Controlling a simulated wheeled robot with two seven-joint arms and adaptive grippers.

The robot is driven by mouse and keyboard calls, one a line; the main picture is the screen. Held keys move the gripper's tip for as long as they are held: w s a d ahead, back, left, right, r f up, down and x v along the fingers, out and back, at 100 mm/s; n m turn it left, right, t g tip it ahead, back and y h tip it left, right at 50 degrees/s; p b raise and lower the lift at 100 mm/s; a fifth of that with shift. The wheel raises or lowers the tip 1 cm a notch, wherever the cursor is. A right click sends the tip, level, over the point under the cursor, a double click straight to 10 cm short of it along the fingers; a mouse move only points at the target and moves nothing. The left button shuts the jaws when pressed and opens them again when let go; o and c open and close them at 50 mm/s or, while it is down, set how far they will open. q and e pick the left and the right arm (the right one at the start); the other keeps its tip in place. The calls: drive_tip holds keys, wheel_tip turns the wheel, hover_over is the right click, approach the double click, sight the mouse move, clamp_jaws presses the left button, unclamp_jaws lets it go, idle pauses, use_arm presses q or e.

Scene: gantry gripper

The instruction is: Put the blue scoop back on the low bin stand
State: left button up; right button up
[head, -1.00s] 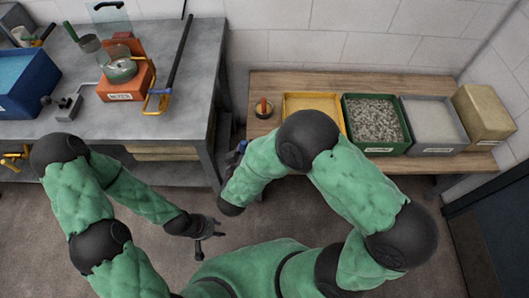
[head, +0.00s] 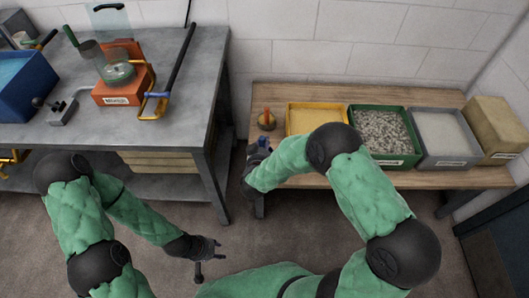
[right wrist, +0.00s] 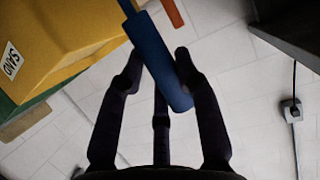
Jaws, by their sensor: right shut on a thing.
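The blue scoop shows as a dark blue handle (right wrist: 158,60) in the right wrist view, lying between the fingers of my right gripper (right wrist: 157,72), which is shut on it. In the head view a bit of blue (head: 263,143) shows at my right gripper (head: 256,153), by the left end of the low wooden bin stand (head: 440,180). The scoop's other end is out of the wrist view and cannot be made out in the head view. My left gripper (head: 208,250) is open and empty, low over the floor in front of the workbench.
The stand carries a yellow bin (head: 318,104), a green bin of gravel (head: 405,161), a grey bin (head: 446,161) and a tan block (head: 497,125). A small round item with an orange upright part (head: 267,121) stands at its left end. The workbench (head: 205,95) is left.

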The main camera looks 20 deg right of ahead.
drive_tip(key=shift+w+d+f, duration=0.1)
drive_tip(key=shift+w+f, duration=0.05)
drive_tip(key=shift+f, duration=0.1)
drive_tip(key=f+b, duration=0.2)
drive_tip(key=f, duration=0.1)
drive_tip(key=shift+w+d+f, duration=0.15)
drive_tip(key=shift+w+f, duration=0.05)
drive_tip(key=shift+f, duration=0.1)
drive_tip(key=shift+r, duration=0.1)
drive_tip(key=o, duration=1)
